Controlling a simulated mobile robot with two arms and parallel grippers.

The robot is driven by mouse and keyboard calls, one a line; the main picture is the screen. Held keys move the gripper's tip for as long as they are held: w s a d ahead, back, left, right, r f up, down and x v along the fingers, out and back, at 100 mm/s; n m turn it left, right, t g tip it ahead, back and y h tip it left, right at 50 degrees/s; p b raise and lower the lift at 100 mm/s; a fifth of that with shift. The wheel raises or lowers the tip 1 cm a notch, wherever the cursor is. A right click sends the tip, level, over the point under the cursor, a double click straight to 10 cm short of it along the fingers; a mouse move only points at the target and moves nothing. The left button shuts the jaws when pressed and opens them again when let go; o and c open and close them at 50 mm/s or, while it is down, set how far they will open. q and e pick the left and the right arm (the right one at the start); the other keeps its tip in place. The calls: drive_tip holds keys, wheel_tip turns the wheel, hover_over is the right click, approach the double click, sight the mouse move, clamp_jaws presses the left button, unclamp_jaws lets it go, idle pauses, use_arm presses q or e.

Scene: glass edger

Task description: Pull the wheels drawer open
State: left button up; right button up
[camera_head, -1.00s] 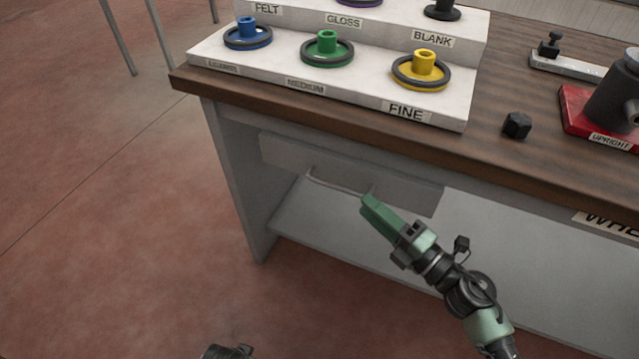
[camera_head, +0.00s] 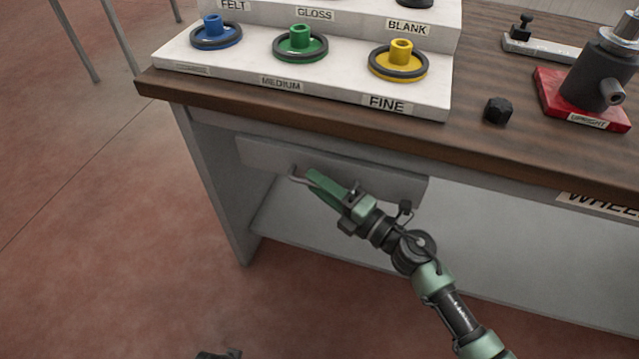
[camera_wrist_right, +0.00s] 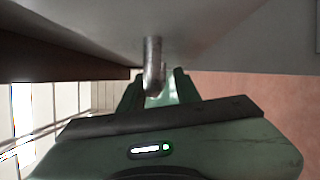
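The drawer is a plain grey front (camera_head: 395,183) under the wooden tabletop, and it looks closed. Its bar handle (camera_head: 298,178) shows at the left end in the head view; the rest is hidden behind my right gripper. My right gripper (camera_head: 316,182) is at the handle, in front of the drawer face. In the right wrist view the handle (camera_wrist_right: 153,66) reaches down between the two green fingers (camera_wrist_right: 158,88), which stand apart with room on either side of it.
A grey side panel (camera_head: 215,180) stands left of the drawer. The red floor in front is clear.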

clamp_jaws()
drive_tip(key=shift+f, duration=0.1)
idle(1.2)
